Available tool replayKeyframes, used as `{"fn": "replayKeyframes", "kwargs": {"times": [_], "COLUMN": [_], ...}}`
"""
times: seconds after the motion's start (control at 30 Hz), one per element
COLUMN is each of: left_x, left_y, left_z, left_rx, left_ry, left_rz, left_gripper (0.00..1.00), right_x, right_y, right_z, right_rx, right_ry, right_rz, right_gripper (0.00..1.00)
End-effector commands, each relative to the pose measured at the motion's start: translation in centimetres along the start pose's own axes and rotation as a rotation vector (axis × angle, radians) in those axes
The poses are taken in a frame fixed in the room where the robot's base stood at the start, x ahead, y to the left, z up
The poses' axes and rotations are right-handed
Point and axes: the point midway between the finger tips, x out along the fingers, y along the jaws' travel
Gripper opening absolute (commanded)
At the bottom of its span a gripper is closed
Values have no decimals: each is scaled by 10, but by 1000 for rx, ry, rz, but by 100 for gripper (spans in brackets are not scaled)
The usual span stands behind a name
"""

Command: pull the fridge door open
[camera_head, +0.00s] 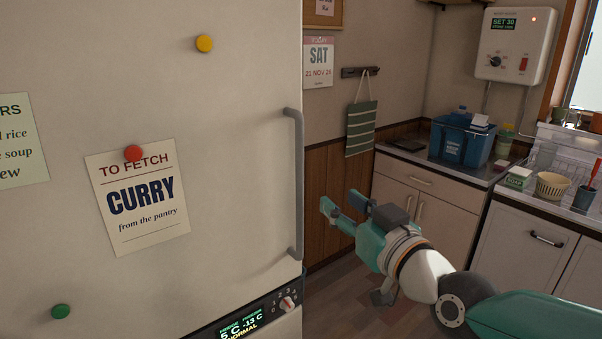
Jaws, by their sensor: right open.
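The white fridge door (235,190) fills the left half of the head view and looks shut. Its grey vertical bar handle (299,185) runs along the door's right edge. My right gripper (335,208), teal with a grey and white wrist, is to the right of the handle, apart from it. Its fingers point left toward the handle side, and it is open and empty. My left gripper is not in view.
A control panel with a dial (287,304) sits below the door. Paper notes and magnets are on the door. A counter (470,170) with a blue crate (462,148) and cabinets stands at the right. A striped towel (361,128) hangs on the back wall.

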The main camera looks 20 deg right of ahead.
Motion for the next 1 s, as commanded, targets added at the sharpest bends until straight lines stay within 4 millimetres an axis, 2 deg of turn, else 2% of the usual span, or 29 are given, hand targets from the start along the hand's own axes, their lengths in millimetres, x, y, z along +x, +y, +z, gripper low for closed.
{"fn": "replayKeyframes", "kwargs": {"times": [0.17,0.7,0.83,1.0], "left_x": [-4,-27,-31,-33], "left_y": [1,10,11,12], "left_z": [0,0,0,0], "left_rx": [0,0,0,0], "left_ry": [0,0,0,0], "left_rz": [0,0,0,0], "left_gripper": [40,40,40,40], "right_x": [23,135,152,163], "right_y": [-1,-1,-1,-1], "right_z": [0,0,0,1], "right_rx": [0,2,1,2], "right_ry": [-4,-4,-3,-2], "right_rz": [-1,-3,-3,-3], "right_gripper": [43,43,43,43]}}
